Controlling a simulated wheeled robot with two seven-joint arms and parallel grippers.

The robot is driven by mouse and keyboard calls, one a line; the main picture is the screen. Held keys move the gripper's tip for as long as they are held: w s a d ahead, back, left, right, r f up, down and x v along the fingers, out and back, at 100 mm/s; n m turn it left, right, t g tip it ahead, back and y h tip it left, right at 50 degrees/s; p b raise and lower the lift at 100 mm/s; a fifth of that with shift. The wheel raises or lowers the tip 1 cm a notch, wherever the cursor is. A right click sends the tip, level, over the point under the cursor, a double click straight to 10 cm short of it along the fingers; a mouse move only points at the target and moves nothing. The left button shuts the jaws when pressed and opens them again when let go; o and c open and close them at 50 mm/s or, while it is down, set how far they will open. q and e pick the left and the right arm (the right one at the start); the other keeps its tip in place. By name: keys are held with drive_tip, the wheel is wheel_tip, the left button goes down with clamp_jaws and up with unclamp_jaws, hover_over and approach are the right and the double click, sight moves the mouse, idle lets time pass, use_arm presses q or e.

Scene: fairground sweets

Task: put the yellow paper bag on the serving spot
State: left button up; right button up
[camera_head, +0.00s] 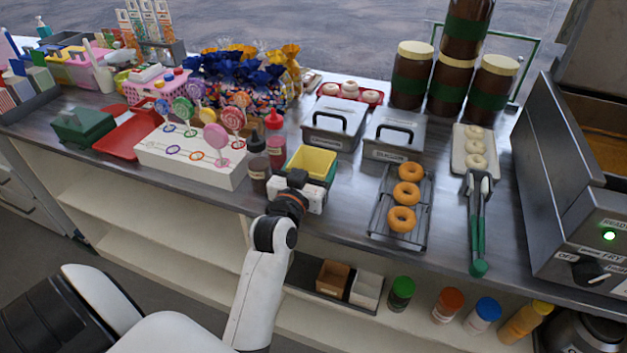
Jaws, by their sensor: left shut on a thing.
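The yellow paper bag (312,161) is open at the top and stands upright near the front edge of the counter, at the middle of the view. My left gripper (308,184) is shut on its near side; the fingers are mostly hidden by the gripper body. A dark green part shows along the bag's right side. I cannot tell whether the bag's bottom touches the counter. No clearly marked serving spot can be made out. My right gripper is not in view.
A white lollipop stand (190,157) is farther left, beside a red tray (118,148). Lidded metal tubs (334,123) stand behind. A doughnut rack (381,213) is to the right.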

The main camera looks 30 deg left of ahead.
sight(318, 170)
use_arm(q)
drive_tip(key=shift+f, duration=2.05)
drive_tip(key=shift+f, duration=0.1)
drive_tip(key=o, duration=0.8)
drive_tip(key=shift+c, duration=0.2)
